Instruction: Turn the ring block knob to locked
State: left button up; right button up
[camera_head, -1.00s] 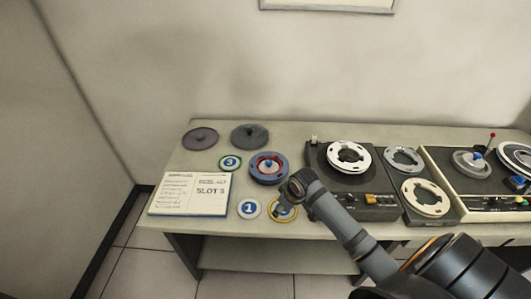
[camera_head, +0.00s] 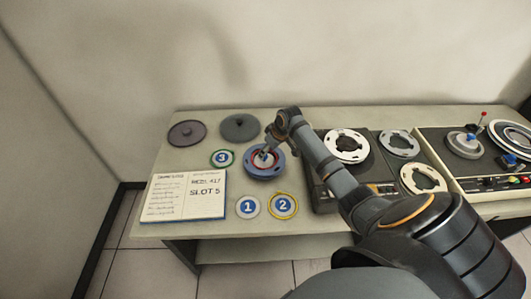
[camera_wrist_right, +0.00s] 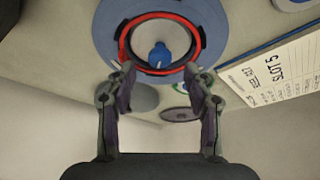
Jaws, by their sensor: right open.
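The ring block (camera_head: 265,170) is a round blue-grey block with a red ring on the table, right of the open book. Its small blue knob (camera_wrist_right: 159,55) stands at the centre of the red ring in the right wrist view. My right gripper (camera_wrist_right: 160,80) is open and empty, its two fingers pointing at the block, one on each side of the knob in the picture. In the head view my right gripper (camera_head: 268,150) is over the block and partly covers it. I cannot tell whether the fingertips touch the block. My left gripper is not in view.
Round tags 1 (camera_head: 248,206), 2 (camera_head: 283,205) and 3 (camera_head: 222,158) lie around the block. An open book (camera_head: 185,196) reads "SLOT 5". Two dark discs (camera_head: 240,127) lie behind. A tape deck (camera_head: 325,196) stands close on the right.

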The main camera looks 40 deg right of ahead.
jog(key=x, duration=0.3)
jog(key=shift+f, duration=0.1)
grip_shut()
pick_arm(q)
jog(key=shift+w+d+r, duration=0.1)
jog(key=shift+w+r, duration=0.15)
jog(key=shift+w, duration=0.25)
